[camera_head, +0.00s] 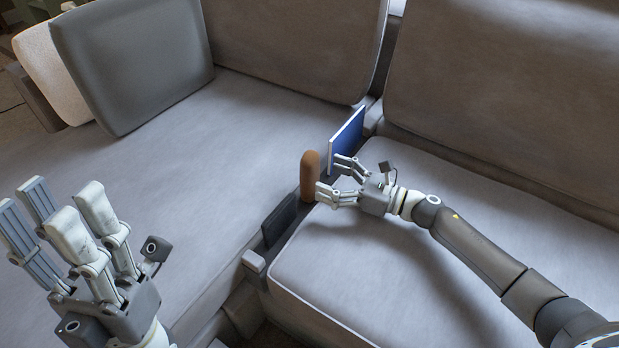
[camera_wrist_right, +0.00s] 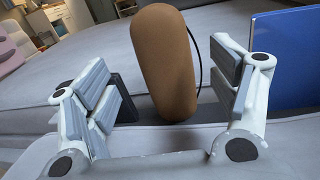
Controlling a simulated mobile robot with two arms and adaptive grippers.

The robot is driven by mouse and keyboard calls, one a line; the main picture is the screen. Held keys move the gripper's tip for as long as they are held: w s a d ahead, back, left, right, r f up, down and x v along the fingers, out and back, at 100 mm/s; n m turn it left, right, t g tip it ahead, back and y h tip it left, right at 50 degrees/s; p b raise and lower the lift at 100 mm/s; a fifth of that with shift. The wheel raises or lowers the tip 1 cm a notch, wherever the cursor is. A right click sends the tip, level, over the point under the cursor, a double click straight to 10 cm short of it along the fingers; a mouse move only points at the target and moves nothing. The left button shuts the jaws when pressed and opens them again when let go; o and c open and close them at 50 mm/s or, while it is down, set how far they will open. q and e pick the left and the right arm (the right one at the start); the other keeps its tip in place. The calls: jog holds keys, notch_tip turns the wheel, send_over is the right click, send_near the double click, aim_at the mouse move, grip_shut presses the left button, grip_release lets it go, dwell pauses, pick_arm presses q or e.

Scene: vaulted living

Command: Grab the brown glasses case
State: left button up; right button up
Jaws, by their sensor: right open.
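The brown glasses case (camera_head: 310,176) stands upright in the dark gap between the two sofa seats in the head view. My right gripper (camera_head: 328,178) comes from the right and is open, with its fingertips close to the case. In the right wrist view the case (camera_wrist_right: 166,62) stands between the spread fingers of the right gripper (camera_wrist_right: 165,105), slightly tilted. Room shows between the case and the fingers on both sides, and its lower end is near the palm edge in the picture. My left gripper (camera_head: 75,220) is at the lower left, fingers raised and apart, with nothing seen in it.
A blue book (camera_head: 346,142) stands upright just behind the case, close to the right gripper; it also shows in the wrist view (camera_wrist_right: 283,60). A dark flat object (camera_head: 280,218) stands in front of the case. Grey sofa seats (camera_head: 225,145) are clear on both sides. Cushions (camera_head: 135,60) lean at the back left.

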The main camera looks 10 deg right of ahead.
aim_at(317, 171)
jog(key=shift+w+b+x, duration=0.2)
jog(key=shift+b+x, duration=0.5)
jog(key=shift+x, duration=2.05)
jog(key=shift+d, duration=0.15)
jog(key=shift+c, duration=0.4)
jog(key=shift+r, duration=0.1)
jog(key=c, duration=1.1)
